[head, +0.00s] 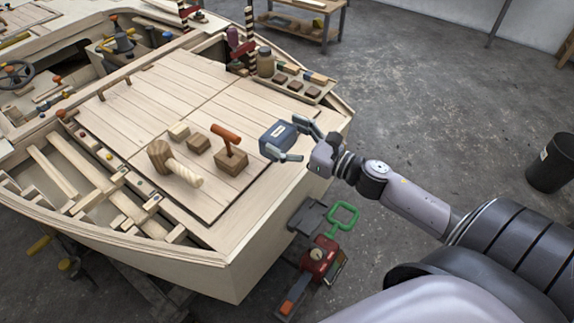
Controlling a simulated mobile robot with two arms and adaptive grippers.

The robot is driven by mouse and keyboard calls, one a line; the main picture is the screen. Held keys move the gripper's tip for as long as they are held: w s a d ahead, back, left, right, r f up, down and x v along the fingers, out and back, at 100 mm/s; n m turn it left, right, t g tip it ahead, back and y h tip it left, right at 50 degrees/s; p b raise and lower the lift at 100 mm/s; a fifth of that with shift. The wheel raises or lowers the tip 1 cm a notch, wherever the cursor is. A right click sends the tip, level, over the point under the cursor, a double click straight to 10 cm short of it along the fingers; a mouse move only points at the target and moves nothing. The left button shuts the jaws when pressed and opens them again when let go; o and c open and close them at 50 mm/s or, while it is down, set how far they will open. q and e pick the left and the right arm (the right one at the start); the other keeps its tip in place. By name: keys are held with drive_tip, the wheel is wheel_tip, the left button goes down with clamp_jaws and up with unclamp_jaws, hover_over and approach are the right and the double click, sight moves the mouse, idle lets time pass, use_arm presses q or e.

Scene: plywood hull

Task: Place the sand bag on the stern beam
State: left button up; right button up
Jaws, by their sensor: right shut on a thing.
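My right gripper (294,143) reaches in from the right and is shut on a small blue-grey bag-like block with a pale label, which looks like the sand bag (277,136). One finger is on its far side and one on its near side. It is over the right part of the planked deck (160,100), near the hull's right edge; whether it touches the deck I cannot tell. Pale cross beams (85,170) show in the open frame at the lower left; which beam is the stern beam is not clear. My left gripper is not in view.
On the deck are a wooden mallet (165,158), small wooden blocks (198,143) and a block with a red-brown handle (230,160). A tray with a jar (265,62) sits at the back right. A red and green tool (318,258) is beside the hull.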

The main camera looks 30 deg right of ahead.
wheel_tip(320, 180, down, 10)
drive_tip(key=shift+r+b, duration=0.1)
drive_tip(key=shift+b, duration=0.3)
drive_tip(key=o, duration=1.7)
drive_tip(key=shift+f, duration=0.2)
drive_tip(key=shift+r, duration=0.1)
drive_tip(key=b+v, duration=0.2)
drive_tip(key=v, duration=1)
drive_tip(key=shift+b, duration=0.3)
